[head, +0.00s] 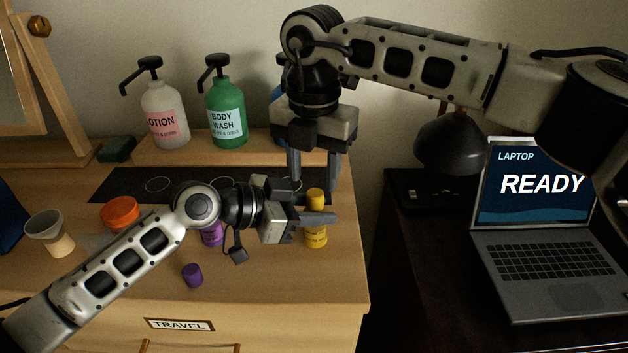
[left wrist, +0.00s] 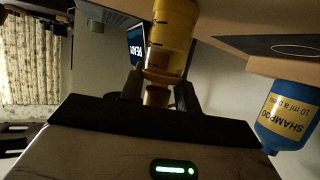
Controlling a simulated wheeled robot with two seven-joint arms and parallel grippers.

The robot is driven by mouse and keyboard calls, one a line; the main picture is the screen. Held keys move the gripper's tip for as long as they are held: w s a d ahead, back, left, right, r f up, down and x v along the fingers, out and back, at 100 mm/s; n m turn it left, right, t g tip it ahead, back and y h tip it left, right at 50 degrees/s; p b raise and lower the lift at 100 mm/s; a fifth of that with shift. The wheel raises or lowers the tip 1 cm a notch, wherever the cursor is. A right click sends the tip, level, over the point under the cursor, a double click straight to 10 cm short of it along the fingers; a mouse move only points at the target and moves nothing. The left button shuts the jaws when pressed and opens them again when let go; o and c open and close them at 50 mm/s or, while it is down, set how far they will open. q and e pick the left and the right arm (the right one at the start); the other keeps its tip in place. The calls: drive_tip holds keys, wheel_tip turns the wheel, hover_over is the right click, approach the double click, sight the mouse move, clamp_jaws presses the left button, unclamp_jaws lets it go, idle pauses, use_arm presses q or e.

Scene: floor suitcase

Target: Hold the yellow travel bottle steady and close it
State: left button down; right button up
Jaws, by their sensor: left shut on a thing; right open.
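The yellow travel bottle (head: 316,238) stands upright near the dresser top's right edge. My left gripper (head: 318,216) reaches in from the left and is shut on its upper part. A yellow cap (head: 315,196) shows just above the left fingers, in line with the bottle; I cannot tell whether it is seated. In the left wrist view the yellow bottle (left wrist: 174,35) shows at the fingers of the left gripper (left wrist: 160,92). My right gripper (head: 313,180) points down from above, open, its fingers above and around the cap's height, apparently not touching it.
A purple bottle (head: 211,235) is partly behind my left arm, with a purple cap (head: 192,275) in front. A funnel (head: 48,228) and orange container (head: 120,212) stand left. Pump bottles and a blue shampoo bottle (left wrist: 290,116) stand behind. A laptop (head: 540,255) is right.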

drive_tip(key=shift+r, duration=0.7)
drive_tip(key=shift+c, duration=1.4)
drive_tip(key=n, duration=0.5)
drive_tip(key=shift+r+n, duration=0.1)
drive_tip(key=shift+n, duration=0.2)
drive_tip(key=n, duration=0.4)
drive_tip(key=shift+r+n, duration=0.1)
drive_tip(key=shift+n, duration=0.3)
drive_tip(key=n, duration=0.7)
drive_tip(key=shift+r, duration=0.2)
drive_tip(key=n, duration=0.5)
drive_tip(key=shift+r, duration=0.15)
drive_tip(key=n, duration=0.5)
drive_tip(key=shift+r, duration=0.1)
drive_tip(key=n, duration=0.7)
drive_tip(key=shift+r+n, duration=0.2)
drive_tip(key=shift+n, duration=0.2)
drive_tip(key=n, duration=0.4)
drive_tip(key=shift+r+n, duration=0.1)
drive_tip(key=shift+n, duration=0.2)
drive_tip(key=n, duration=0.5)
drive_tip(key=shift+d+r+n, duration=0.1)
drive_tip(key=shift+r+n, duration=0.05)
drive_tip(key=shift+n, duration=0.15)
